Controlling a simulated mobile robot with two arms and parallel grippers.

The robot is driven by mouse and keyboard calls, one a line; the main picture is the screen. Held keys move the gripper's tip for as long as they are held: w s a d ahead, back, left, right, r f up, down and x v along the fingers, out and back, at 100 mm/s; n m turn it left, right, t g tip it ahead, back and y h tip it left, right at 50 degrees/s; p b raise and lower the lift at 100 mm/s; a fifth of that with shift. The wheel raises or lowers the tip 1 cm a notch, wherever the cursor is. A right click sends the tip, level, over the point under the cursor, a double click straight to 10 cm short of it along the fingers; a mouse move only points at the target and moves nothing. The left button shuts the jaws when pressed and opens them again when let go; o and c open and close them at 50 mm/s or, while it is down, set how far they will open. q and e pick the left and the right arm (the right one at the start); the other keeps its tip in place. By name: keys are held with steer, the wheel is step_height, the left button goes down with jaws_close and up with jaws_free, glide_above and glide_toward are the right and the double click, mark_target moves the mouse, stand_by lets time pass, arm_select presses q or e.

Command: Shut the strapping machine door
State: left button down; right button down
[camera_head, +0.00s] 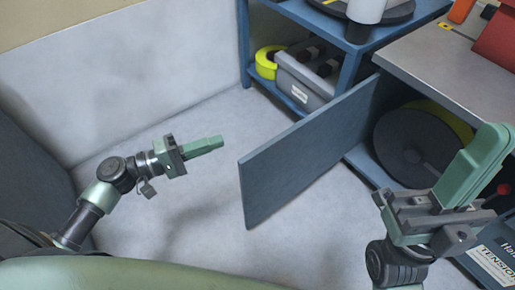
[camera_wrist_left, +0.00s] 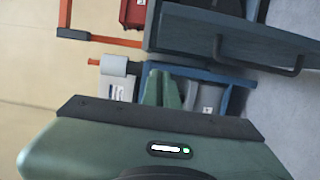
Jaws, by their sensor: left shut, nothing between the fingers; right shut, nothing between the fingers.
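The strapping machine door (camera_head: 300,155) is a blue-grey panel standing wide open, swung out from the machine (camera_head: 440,55) at the right. The open bay shows a dark reel (camera_head: 415,145). My left gripper (camera_head: 220,141) is shut and empty, above the floor left of the door's free edge and apart from it. In the left wrist view, its green fingers (camera_wrist_left: 162,90) are together, and a dark panel, apparently the door (camera_wrist_left: 235,42), with a black bar handle (camera_wrist_left: 285,66) lies beyond. My right gripper (camera_head: 487,145) is shut and empty in front of the machine, partly covering the bay.
A blue shelf rack (camera_head: 243,45) stands behind the door, holding a grey bin (camera_head: 303,85) and a yellow roll (camera_head: 266,62). A labelled dark box (camera_head: 492,262) is at the lower right. The floor (camera_head: 215,195) between my left gripper and the door is clear.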

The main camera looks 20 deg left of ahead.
arm_select(q)
steer(key=w+d+b, duration=0.1)
steer(key=w+d, duration=0.2)
steer(key=d, duration=0.7)
steer(key=shift+w+d, duration=0.2)
steer(key=shift+w, duration=0.05)
steer(key=shift+d, duration=0.15)
